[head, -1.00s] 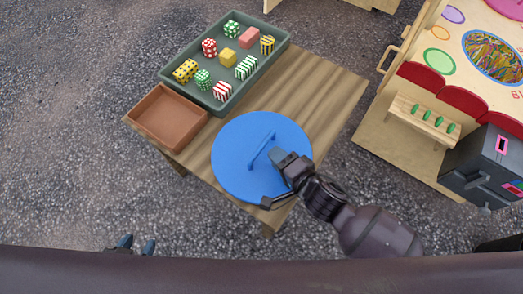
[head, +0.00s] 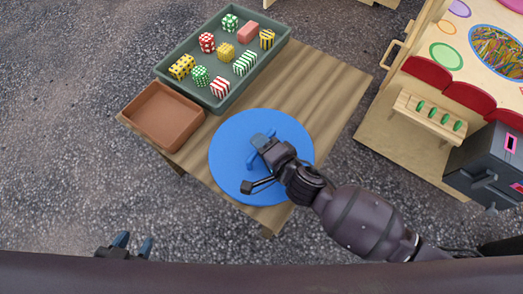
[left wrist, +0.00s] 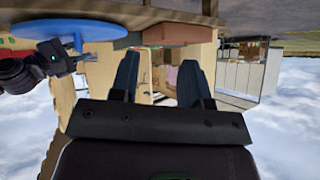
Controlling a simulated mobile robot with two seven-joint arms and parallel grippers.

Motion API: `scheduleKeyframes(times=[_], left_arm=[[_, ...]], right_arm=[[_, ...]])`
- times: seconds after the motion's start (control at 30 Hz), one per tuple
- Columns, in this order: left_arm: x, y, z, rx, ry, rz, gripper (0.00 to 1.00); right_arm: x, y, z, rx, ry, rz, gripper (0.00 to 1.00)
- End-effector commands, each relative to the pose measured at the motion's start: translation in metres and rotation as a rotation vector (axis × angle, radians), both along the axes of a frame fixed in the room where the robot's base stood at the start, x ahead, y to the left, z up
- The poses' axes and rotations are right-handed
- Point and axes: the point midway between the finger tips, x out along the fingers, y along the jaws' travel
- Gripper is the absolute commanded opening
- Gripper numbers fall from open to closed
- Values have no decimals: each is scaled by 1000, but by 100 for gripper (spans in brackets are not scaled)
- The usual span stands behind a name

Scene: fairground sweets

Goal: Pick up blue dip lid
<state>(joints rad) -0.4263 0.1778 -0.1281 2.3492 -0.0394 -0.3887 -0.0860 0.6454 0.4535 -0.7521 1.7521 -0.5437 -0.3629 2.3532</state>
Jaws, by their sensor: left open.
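The blue dip lid (head: 235,172) is a round flat disc with a raised blue bar handle (head: 251,161), lying at the near end of the wooden table. My right gripper (head: 263,141) is over the handle and hides its middle. Whether its fingers are closed on the bar cannot be told. My left gripper (head: 132,244) is low at the bottom left, away from the table, open and empty. In the left wrist view its two fingers (left wrist: 158,80) are apart, and the lid (left wrist: 50,32) shows upside down at the upper left with my right gripper (left wrist: 66,62) near it.
A brown open tray (head: 163,117) stands left of the lid on the wooden table (head: 315,85). A green tray (head: 213,101) holding several patterned sweets stands at the back left. A game stall with a small bench (head: 430,112) and a dark grey box (head: 483,165) are at right.

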Motion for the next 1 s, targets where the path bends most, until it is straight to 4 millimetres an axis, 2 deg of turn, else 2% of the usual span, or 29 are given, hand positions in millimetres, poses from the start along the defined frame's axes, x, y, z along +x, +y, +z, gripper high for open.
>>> scheduleKeyframes(times=[0.07,0.1,0.27,0.6,0.73,0.87,1.0], left_arm=[[-1,0,0,1,1,0,43],[-1,0,0,0,2,0,43],[-4,1,-3,2,11,2,43],[-9,2,-7,4,25,4,43],[-7,2,-2,2,16,6,43],[-2,3,7,-7,-1,14,43],[0,5,15,-25,-6,34,43]], right_arm=[[0,0,0,0,0,0,28],[0,0,0,0,0,0,25],[0,0,0,0,0,0,1],[0,0,1,1,-2,0,0],[1,0,9,1,-6,1,0],[3,0,29,3,-12,-1,0],[4,0,62,3,-20,0,0]])
